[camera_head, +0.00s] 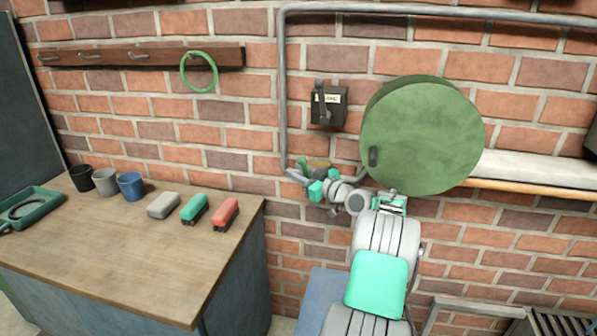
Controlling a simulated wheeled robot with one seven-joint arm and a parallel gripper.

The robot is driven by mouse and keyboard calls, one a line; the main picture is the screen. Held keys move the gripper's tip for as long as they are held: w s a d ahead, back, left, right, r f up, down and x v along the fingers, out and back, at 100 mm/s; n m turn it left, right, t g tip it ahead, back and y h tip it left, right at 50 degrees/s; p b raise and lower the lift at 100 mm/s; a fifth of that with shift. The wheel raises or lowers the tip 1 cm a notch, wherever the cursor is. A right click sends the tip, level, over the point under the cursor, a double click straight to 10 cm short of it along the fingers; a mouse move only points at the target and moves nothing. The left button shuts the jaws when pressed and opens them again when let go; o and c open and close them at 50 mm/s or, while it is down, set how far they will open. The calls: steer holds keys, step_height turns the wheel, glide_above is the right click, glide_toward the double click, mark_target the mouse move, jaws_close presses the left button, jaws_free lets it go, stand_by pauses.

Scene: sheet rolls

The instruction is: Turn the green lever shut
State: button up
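A small green part (302,163), which looks like the green lever, shows at the lower bend of the grey wall pipe. It sits beside a brownish-yellow fitting (319,163). My gripper (303,179), grey and teal, is right at this spot, just below and in front of the fitting. It hides part of the lever and pipe. I cannot tell whether the fingers touch the lever, or whether they are open or shut. The lever's angle is not clear.
A large green round box (425,138) sticks out just right of my gripper. A dark switch box (328,105) is above. A wooden bench (110,245) with cups and staplers stands left. A green ring (199,72) hangs on a hook rail (90,54).

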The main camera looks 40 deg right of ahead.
mark_target(308, 175)
steer(key=shift+o, duration=0.8)
steer(key=shift+d+r, duration=0.2)
steer(key=s, duration=0.5)
steer(key=s+b, duration=0.1)
steer(key=s, duration=0.1)
steer(key=shift+s+d, duration=0.35)
steer(key=shift+s, duration=0.05)
steer(key=shift+c, duration=0.2)
